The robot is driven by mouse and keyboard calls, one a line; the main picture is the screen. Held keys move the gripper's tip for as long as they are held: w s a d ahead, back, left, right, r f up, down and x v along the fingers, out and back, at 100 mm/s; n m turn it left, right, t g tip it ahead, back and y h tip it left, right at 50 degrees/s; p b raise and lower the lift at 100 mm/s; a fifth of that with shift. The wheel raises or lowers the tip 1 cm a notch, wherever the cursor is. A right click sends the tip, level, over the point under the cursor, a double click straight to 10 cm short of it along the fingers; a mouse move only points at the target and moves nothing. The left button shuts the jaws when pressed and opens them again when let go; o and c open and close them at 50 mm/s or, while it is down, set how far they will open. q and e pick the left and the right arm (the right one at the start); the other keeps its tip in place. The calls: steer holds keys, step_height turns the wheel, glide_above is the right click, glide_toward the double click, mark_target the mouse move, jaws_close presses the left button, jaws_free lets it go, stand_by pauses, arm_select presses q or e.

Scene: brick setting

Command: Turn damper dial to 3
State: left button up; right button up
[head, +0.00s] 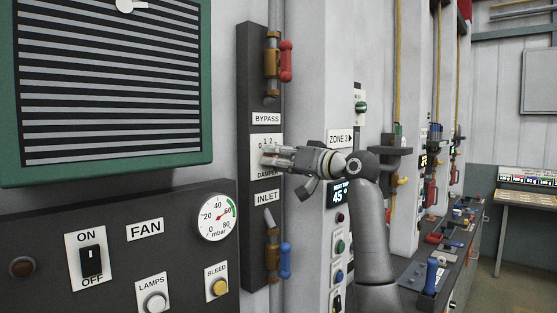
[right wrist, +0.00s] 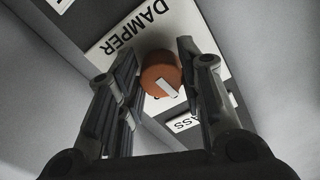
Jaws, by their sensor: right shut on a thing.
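The damper dial (right wrist: 162,73) is an orange-brown round knob with a white pointer mark, on a white DAMPER plate (right wrist: 125,38). In the head view the plate (head: 257,143) is on the dark vertical panel between the BYPASS and INLET labels; the digits 0, 1 and 2 show, and my gripper hides the dial. My right gripper (head: 268,156) reaches in from the right at the plate. In the right wrist view its fingers (right wrist: 157,56) are on either side of the dial, shut on it. The number the pointer marks cannot be read. My left gripper is not in view.
A red-handled valve (head: 286,62) is above the plate and a blue-handled one (head: 285,260) below. A FAN panel (head: 130,250) with switch, gauge and buttons is at lower left, under a green-framed grille (head: 205,100). A control column with a display (head: 340,195) stands close behind my right arm.

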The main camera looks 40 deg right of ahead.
steer(key=m, duration=0.5)
steer(key=shift+r+p, duration=0.15)
steer(key=shift+p, duration=0.25)
steer(key=m+p, duration=0.1)
steer(key=m, duration=0.4)
steer(key=shift+a, duration=0.1)
steer(key=o, duration=1)
steer(key=shift+o, duration=0.2)
steer(key=shift+s, duration=0.1)
steer(key=s+d, duration=0.1)
steer(key=s, duration=1)
steer(key=shift+s, duration=0.4)
